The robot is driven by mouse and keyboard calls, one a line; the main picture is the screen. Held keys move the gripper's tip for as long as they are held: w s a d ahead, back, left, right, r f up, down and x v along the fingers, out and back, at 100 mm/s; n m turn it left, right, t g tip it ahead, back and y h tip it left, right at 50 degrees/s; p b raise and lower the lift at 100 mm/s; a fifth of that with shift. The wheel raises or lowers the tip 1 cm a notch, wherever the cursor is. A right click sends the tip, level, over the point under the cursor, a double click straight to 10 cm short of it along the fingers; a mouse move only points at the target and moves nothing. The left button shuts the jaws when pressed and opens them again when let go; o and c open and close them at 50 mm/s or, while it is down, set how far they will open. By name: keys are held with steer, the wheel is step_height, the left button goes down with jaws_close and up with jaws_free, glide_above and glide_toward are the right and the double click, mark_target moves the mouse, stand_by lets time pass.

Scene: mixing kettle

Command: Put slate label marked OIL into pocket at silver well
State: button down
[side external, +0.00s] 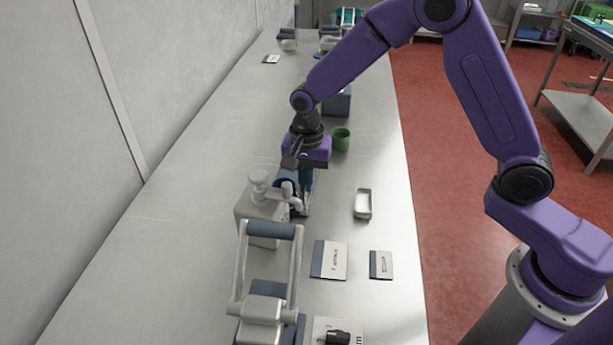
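My gripper (306,190) points down over the middle of the bench, beside a pale grey dispenser-like fitting (264,213). Its fingers are small and partly lost against dark blue parts behind them, so I cannot see whether they hold anything. Two pale cards with slate-blue left edges, a larger one (327,261) and a smaller one (381,265), lie flat nearer the camera. Their dark lettering is too small to read, so I cannot tell which label is marked OIL. I cannot make out the silver well or its pocket.
A white tray (363,204) and a green cup (340,138) stand right of my gripper. A grey handled frame (240,275) stands in front. A small card (271,59) lies far back. The metal bench (185,205) is clear on the left, towards the wall.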

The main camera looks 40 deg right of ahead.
steer(key=shift+f, duration=0.5)
steer(key=c, duration=1.1)
jaws_free()
steer(key=shift+s, duration=0.1)
steer(key=shift+o, duration=0.8)
steer(key=shift+r, duration=3.6)
